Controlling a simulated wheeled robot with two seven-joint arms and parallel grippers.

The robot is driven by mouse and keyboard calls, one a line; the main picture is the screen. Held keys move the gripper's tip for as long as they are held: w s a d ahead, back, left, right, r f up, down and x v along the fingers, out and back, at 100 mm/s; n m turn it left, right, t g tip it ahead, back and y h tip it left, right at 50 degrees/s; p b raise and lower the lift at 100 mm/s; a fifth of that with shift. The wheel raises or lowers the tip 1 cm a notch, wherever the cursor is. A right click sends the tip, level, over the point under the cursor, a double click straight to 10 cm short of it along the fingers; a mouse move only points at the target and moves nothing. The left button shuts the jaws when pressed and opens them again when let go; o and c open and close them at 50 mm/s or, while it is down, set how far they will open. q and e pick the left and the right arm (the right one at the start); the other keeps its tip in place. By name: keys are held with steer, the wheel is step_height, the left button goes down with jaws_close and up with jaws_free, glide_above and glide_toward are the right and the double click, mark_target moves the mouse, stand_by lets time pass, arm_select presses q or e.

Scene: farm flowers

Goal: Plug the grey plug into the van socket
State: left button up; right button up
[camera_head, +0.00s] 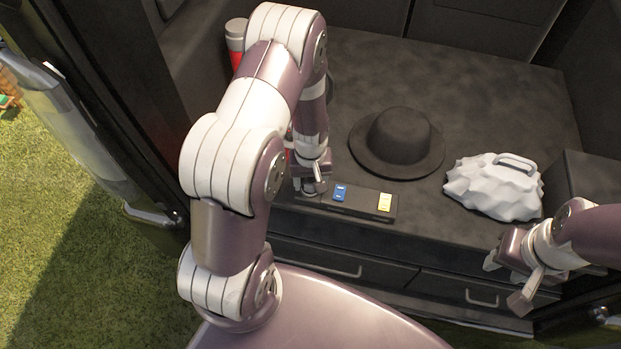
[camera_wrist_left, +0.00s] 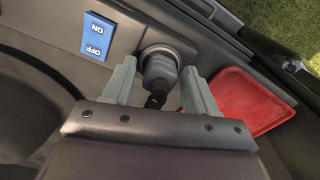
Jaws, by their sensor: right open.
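In the left wrist view the grey plug (camera_wrist_left: 160,72) sits at the round van socket (camera_wrist_left: 158,49), with its dark cable end toward my wrist. It looks lined up with the socket and at least partly in it; the full depth is hidden. My left gripper (camera_wrist_left: 160,80) has one finger on each side of the plug, spread apart with narrow gaps beside it. In the head view my left gripper (camera_head: 312,184) is at the left end of the black switch panel (camera_head: 360,205) and hides the plug. My right gripper (camera_head: 508,285) is open and empty at the lower right.
A black hat (camera_head: 398,140) and a white lumpy object with a handle (camera_head: 495,187) lie on the dark counter. A red tray (camera_wrist_left: 248,100) is beside the socket. Drawers (camera_head: 340,262) are below.

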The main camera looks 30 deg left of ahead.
arm_select(q)
steer(key=shift+r, duration=0.15)
step_height(320, 180, up, 12)
steer(key=shift+r+p, duration=0.25)
steer(key=shift+p, duration=0.1)
stand_by(0.4)
steer(key=s+d+r+m, duration=0.2)
steer(key=s+r, duration=0.1)
steer(key=s+d+r+m+t+p, duration=0.1)
steer(key=s+d+r+m, duration=0.1)
steer(key=s, duration=0.1)
steer(key=s+d+r+m+p, duration=0.1)
steer(key=s+d+r+m, duration=0.1)
steer(key=r, duration=0.1)
steer(key=shift+s+r+m, duration=0.3)
steer(key=shift+s+r, duration=0.05)
steer(key=shift+s, duration=0.05)
steer(key=shift+s, duration=0.1)
